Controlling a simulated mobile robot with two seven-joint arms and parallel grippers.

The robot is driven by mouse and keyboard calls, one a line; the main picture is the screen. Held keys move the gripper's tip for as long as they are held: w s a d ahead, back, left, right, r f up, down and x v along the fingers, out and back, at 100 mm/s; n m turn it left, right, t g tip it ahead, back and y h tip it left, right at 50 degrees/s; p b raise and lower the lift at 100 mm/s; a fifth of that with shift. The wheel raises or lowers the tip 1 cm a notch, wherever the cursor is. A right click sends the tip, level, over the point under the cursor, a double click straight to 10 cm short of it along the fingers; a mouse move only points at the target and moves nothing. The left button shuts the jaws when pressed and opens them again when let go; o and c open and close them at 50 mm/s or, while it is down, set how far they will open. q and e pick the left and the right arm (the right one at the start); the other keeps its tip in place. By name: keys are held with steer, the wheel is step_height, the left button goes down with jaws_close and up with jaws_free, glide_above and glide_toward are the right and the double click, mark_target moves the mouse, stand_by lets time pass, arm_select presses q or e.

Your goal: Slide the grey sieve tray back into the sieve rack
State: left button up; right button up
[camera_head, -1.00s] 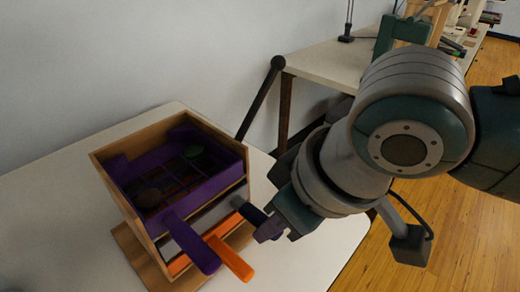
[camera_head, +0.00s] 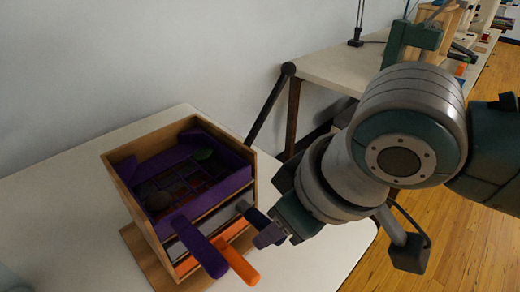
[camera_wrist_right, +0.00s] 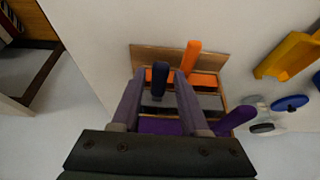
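The wooden sieve rack (camera_head: 122,190) stands on the white table, with a purple tray (camera_head: 222,190) in its top level. The grey sieve tray (camera_head: 218,218) shows as a grey front below it, with a dark navy handle (camera_head: 249,211); its inside is hidden. An orange tray is lowest, with an orange handle (camera_head: 238,264). My right gripper (camera_head: 262,228) is at the navy handle. In the right wrist view, its two fingers (camera_wrist_right: 159,82) stand apart on either side of the navy handle (camera_wrist_right: 160,72), with gaps visible. My left gripper is out of view.
The purple handle (camera_head: 203,250) sticks out close beside the orange one. A yellow object (camera_wrist_right: 290,54) and a blue disc (camera_wrist_right: 290,103) lie to the right in the right wrist view. The white tabletop (camera_head: 310,262) is clear right of the rack.

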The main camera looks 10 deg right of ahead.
steer(key=shift+o, duration=1.1)
steer(key=s+d+r+m+y+p, duration=0.1)
steer(key=s+r+p, duration=0.3)
steer(key=r, duration=0.3)
steer(key=s+r+p, duration=0.3)
steer(key=r+p, duration=0.2)
steer(key=r, duration=0.2)
steer(key=s+d+r+m+h+p, duration=0.35)
steer(key=s+d+m+p, duration=0.2)
steer(key=s+d, duration=0.55)
step_height(320, 180, up, 37)
steer(key=w+d+p, duration=0.1)
steer(key=p, duration=3.7)
steer(key=shift+n, duration=0.45)
